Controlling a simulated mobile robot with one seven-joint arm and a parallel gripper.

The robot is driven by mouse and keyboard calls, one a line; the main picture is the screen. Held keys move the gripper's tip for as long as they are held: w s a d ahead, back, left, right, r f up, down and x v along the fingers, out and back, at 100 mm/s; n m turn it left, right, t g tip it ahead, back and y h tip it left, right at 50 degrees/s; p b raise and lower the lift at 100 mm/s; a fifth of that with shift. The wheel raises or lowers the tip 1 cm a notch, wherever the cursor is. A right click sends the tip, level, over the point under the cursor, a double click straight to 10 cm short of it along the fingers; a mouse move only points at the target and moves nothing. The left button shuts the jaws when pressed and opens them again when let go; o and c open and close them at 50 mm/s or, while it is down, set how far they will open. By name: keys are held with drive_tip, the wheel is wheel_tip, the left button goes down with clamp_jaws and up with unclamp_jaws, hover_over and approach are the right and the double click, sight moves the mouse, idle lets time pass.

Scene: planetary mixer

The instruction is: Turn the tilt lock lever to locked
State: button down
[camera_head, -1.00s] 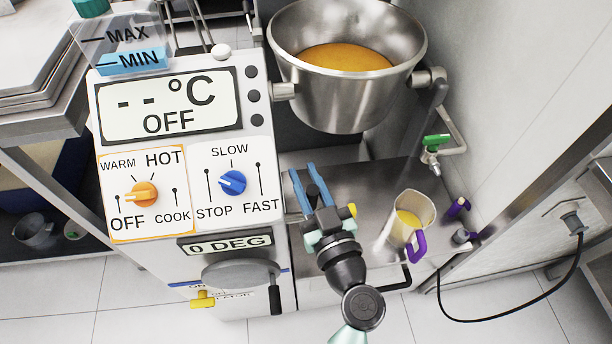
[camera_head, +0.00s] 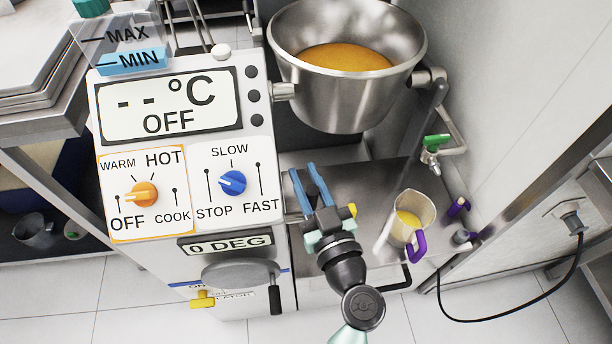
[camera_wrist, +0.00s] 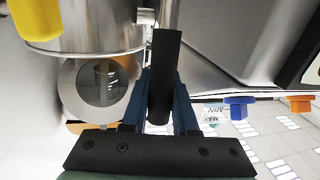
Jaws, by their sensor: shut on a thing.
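My gripper (camera_head: 311,180), with blue fingers, is to the right of the mixer housing, above the steel surface. In the wrist view, the fingers (camera_wrist: 161,105) are shut around a black handle (camera_wrist: 164,75) on a metal rod. No readable marking shows on this handle, so I cannot tell from the frames whether it is the tilt lock lever. A short yellow lever (camera_head: 203,300) sits low on the housing front, under the grey handwheel (camera_head: 235,273); its label is partly hidden. The tilt display (camera_head: 230,243) reads 0 DEG.
The steel bowl (camera_head: 347,75) with orange-yellow contents stands upright behind my gripper. A jug (camera_head: 409,215) with a purple handle stands to the right. A green-handled tap (camera_head: 436,142) is at the wall. The orange knob (camera_head: 142,194) and blue knob (camera_head: 233,182) are on the panel.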

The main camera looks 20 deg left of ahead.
drive_tip(key=w+a+f+m+g+h+p, duration=0.1)
drive_tip(key=w+a+f+g+h+p, duration=0.4)
drive_tip(key=p, duration=0.7)
drive_tip(key=shift+w+f+m+g+h, duration=0.35)
drive_tip(key=shift+w+g+h, duration=0.65)
drive_tip(key=shift+w+g, duration=0.55)
drive_tip(key=shift+s+a, duration=0.1)
drive_tip(key=shift+s, duration=0.1)
drive_tip(key=c, duration=0.7)
unclamp_jaws()
drive_tip(key=shift+f, duration=0.15)
